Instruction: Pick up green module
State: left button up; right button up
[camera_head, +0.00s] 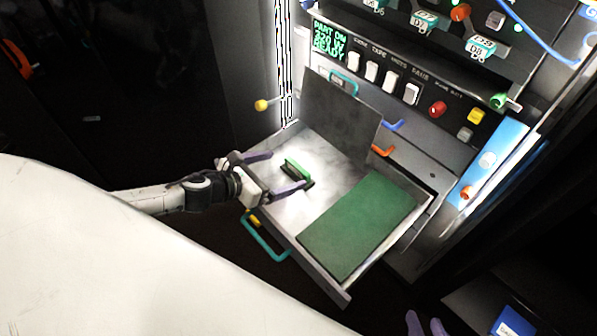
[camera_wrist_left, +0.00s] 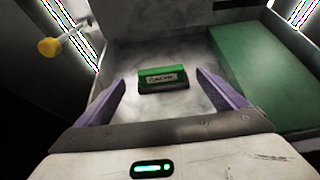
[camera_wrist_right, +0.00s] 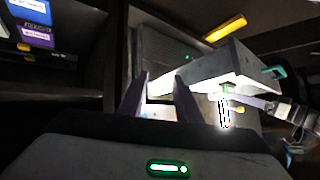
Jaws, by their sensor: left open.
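The green module (camera_head: 297,168) is a small green block with a dark lower edge. It lies on the pale floor of the open drawer (camera_head: 322,280), left of a green pad. In the left wrist view the module (camera_wrist_left: 163,78) shows a label on its near face. My left gripper (camera_head: 288,171) is open, its two purple fingers either side of the module; I cannot tell whether they touch it. The fingers also show in the left wrist view (camera_wrist_left: 161,78). My right gripper (camera_head: 426,322) is at the bottom edge, its fingers apart and empty in the right wrist view (camera_wrist_right: 162,82).
The green pad (camera_head: 358,226) fills the drawer's right part. A teal handle (camera_head: 264,240) is on the drawer front. A yellow-knobbed lever (camera_head: 262,105) stands at the left. The control panel (camera_head: 400,85) with switches and buttons rises behind. The drawer walls surround the module.

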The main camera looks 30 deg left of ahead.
aim_at(297, 166)
pick_arm(q)
jog(key=shift+b+x, duration=0.95)
jog(key=shift+x, duration=2.55)
jog(key=shift+r, duration=0.1)
jog(key=c, duration=1.2)
